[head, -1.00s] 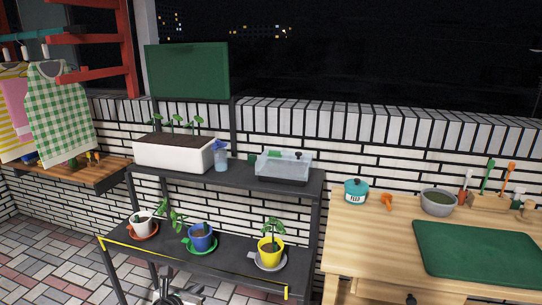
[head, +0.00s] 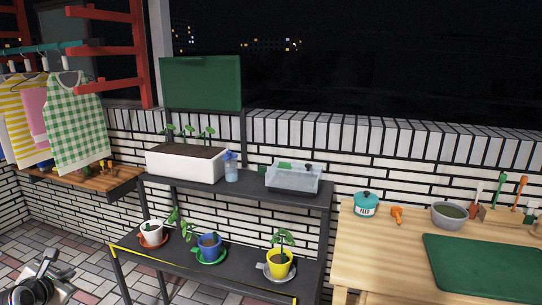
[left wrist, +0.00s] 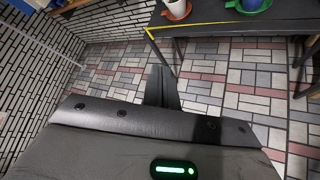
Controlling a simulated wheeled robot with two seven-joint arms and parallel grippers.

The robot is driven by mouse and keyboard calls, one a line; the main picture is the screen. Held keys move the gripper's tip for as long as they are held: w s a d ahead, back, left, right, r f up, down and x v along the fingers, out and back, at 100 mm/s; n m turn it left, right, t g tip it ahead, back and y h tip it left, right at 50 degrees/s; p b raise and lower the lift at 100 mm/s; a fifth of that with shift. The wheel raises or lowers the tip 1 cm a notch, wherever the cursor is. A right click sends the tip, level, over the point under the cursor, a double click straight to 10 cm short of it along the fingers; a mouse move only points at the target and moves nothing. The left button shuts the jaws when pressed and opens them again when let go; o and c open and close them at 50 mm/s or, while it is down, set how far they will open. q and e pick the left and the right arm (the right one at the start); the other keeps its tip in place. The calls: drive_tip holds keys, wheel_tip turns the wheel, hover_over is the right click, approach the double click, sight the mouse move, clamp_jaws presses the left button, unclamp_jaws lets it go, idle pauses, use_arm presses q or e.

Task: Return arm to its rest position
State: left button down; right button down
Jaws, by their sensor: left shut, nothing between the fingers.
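My left gripper (head: 46,264) is at the lower left of the head view, low over the paved floor and apart from the plant shelf. In the left wrist view its dark fingers (left wrist: 162,86) are together with nothing between them, over the paving. Clothes hang on wire hangers from a teal rail (head: 40,49) at the upper left: a green checked garment (head: 78,127), a pink one (head: 34,112) and a yellow striped one (head: 22,135). My right gripper is out of view.
A dark metal shelf (head: 250,193) holds a white planter (head: 184,165), a clear tray (head: 293,178) and several potted plants below. A wooden table (head: 390,250) with a green mat (head: 485,268) is at the right. The paving (head: 85,258) left of the shelf is open.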

use_arm(q)
drive_tip(key=s+a+r+y, duration=0.1)
drive_tip(key=s+a+r, duration=0.1)
drive_tip(key=a+r, duration=0.3)
drive_tip(key=s+d+f+m+g+h, duration=0.1)
drive_tip(key=s+d+f+m+h, duration=0.1)
drive_tip(key=s+d+f+m, duration=0.95)
drive_tip(key=s+d+f+m+g+h, duration=0.1)
drive_tip(key=s+d+f+m, duration=0.35)
drive_tip(key=d+m, duration=0.8)
drive_tip(key=s+d+f+m+h, duration=0.3)
drive_tip(key=s+d+m, duration=0.6)
drive_tip(key=m, duration=0.5)
drive_tip(key=d+r+n, duration=0.1)
drive_tip(key=d+n, duration=0.3)
drive_tip(key=d, duration=0.5)
drive_tip(key=shift+s+d+h, duration=0.3)
drive_tip(key=shift+s+d, duration=0.1)
